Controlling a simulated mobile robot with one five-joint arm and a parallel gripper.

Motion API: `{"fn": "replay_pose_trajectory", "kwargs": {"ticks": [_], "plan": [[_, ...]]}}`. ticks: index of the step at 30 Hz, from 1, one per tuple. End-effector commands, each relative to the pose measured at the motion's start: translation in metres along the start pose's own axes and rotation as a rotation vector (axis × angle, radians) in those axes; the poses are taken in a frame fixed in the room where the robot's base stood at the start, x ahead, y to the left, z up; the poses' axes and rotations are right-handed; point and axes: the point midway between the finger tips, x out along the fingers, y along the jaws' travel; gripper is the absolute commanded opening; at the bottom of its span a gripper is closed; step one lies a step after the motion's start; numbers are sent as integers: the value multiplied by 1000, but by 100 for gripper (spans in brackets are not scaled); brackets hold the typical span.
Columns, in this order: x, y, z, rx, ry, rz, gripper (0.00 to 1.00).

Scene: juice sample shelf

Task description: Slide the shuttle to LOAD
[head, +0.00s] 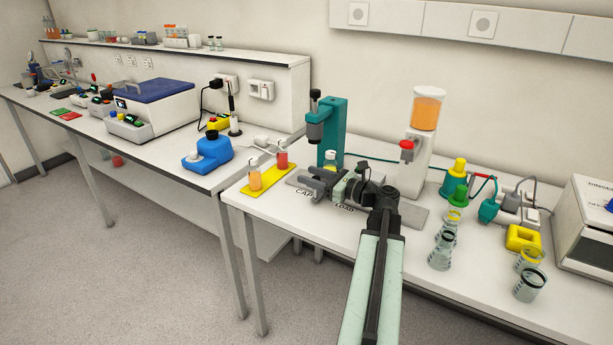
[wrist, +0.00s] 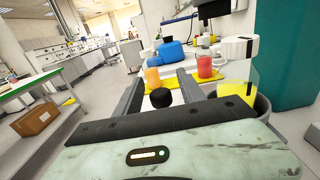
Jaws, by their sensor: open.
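My gripper (head: 313,183) is open above the grey track plate (head: 412,214), near its printed CAP and LOAD words. In the wrist view, the open fingers (wrist: 159,82) stand on either side of a round black knob (wrist: 161,97), apart from each other; I cannot tell whether either touches it. A vial of yellow liquid (wrist: 236,82) sits in a grey round holder (wrist: 263,108) just right of the fingers, and the vial also shows in the head view (head: 331,160), by the teal press. My gripper and wrist hide most of the shuttle in the head view.
A teal press (head: 334,125) stands behind the plate, and a white dispenser with orange juice (head: 425,110) to the right. A yellow mat (head: 268,171) with orange and red samples lies left. Several clear cups (head: 441,250) stand right of my arm.

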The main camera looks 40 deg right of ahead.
Motion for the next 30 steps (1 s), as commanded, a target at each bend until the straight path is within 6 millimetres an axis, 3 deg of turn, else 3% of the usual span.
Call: {"fn": "replay_pose_trajectory", "kwargs": {"ticks": [3, 11, 17, 30], "plan": [[12, 0, 0, 0, 0, 2, 47], [15, 1, 0, 0, 0, 2, 47], [15, 1, 0, 0, 0, 2, 0], [15, 2, 0, 0, 0, 3, 0]]}}
